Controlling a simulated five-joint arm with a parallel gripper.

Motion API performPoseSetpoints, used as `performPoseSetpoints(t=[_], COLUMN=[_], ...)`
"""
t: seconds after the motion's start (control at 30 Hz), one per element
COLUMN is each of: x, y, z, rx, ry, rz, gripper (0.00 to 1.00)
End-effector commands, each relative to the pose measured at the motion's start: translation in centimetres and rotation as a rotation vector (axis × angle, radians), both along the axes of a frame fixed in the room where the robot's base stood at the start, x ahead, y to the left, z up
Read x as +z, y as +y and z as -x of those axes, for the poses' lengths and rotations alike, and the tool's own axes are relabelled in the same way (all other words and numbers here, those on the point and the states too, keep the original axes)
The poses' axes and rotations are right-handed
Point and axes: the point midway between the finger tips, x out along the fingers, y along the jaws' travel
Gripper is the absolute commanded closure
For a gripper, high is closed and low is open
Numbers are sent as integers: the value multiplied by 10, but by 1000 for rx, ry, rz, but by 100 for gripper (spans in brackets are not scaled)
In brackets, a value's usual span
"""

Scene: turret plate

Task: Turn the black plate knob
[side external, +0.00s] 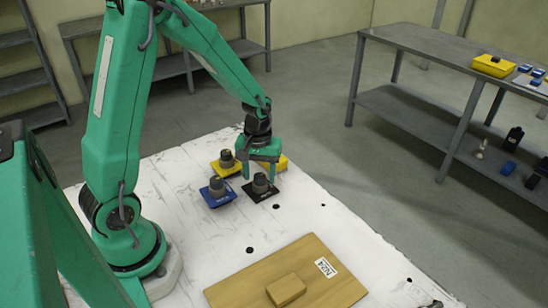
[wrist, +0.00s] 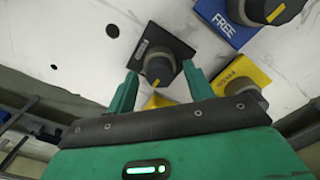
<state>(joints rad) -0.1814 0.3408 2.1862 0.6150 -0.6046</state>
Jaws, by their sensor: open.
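The black plate (side external: 262,195) lies on the white table among the coloured plates, with its dark round knob (side external: 260,183) on top. In the wrist view the black plate (wrist: 172,45) has a pale label along one edge, and its knob (wrist: 160,66) shows a yellow mark pointing toward my gripper. My gripper (side external: 259,180) is green, points down over the black plate and is open. In the wrist view its fingertips (wrist: 160,72) are on either side of the knob, with what look like small gaps. How deep the fingers reach cannot be told.
A blue plate with a knob (side external: 218,194) sits close to the left. A yellow plate (side external: 217,168) is behind it, and another yellow plate (side external: 283,162) is partly hidden behind my gripper. A wooden board (side external: 235,290) with a block (side external: 286,290) lies in front. The table has dark holes.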

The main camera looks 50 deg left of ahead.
Motion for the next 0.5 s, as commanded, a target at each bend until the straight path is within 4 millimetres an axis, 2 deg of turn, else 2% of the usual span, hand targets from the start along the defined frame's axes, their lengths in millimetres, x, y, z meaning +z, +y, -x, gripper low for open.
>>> performPoseSetpoints(t=[0.1, 0.3, 0.33, 0.5], x=[0, 0, 0, 0], y=[0, 0, 0, 0], z=[0, 0, 0, 0], rx=[0, 0, 0, -4], ry=[0, 0, 0, -1], rz=[0, 0, 0, -1], gripper=[50, 89, 93, 93])
